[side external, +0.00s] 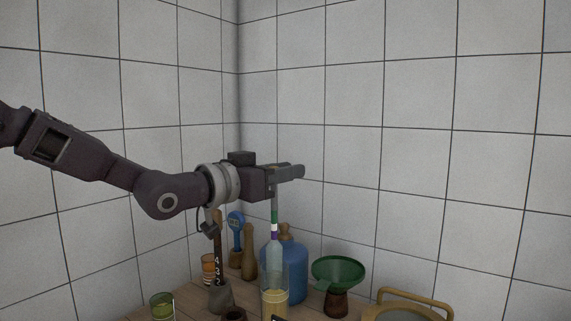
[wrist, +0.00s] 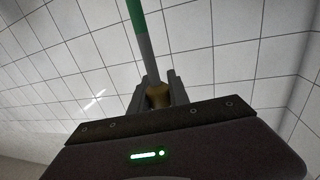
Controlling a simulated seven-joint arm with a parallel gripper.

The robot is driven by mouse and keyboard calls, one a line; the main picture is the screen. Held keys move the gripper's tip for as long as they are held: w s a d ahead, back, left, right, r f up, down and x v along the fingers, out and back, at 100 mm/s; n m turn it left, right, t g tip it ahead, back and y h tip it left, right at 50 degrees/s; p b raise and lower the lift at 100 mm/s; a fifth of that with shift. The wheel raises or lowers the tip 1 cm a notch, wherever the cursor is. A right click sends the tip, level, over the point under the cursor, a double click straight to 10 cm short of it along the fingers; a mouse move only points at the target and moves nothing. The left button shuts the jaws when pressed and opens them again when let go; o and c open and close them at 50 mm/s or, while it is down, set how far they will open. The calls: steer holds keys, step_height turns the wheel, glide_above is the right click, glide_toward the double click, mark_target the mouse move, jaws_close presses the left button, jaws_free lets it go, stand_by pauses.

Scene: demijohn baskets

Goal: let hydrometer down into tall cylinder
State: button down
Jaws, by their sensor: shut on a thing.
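The hydrometer (side external: 274,217) hangs upright below my gripper (side external: 289,172) in the side view. It has a grey stem with green, white and purple bands and a pale bulb low down. My gripper is shut on its top end; in the wrist view the fingers (wrist: 159,92) close around a brownish end piece, with the grey and green stem (wrist: 144,40) running out from it. The tall clear cylinder (side external: 275,298), holding yellowish liquid, stands below. The bulb's lower part overlaps the cylinder's mouth in the picture; I cannot tell how far inside it is.
A blue corked demijohn (side external: 295,268) stands close behind the cylinder. A green funnel (side external: 338,270) is to the right, with a wooden-handled container (side external: 415,300) beyond. Wooden and blue-headed tools (side external: 237,222) and a green glass (side external: 162,306) are to the left. The tiled walls are bare.

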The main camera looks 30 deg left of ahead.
mark_target(272, 242)
step_height(272, 242, down, 13)
stand_by(2.1)
steer(key=c, duration=1.2)
jaws_free()
steer(key=shift+o, duration=0.2)
steer(key=s, duration=0.2)
steer(key=s+a, duration=0.1)
steer(key=s, duration=0.4)
steer(key=shift+a, duration=0.15)
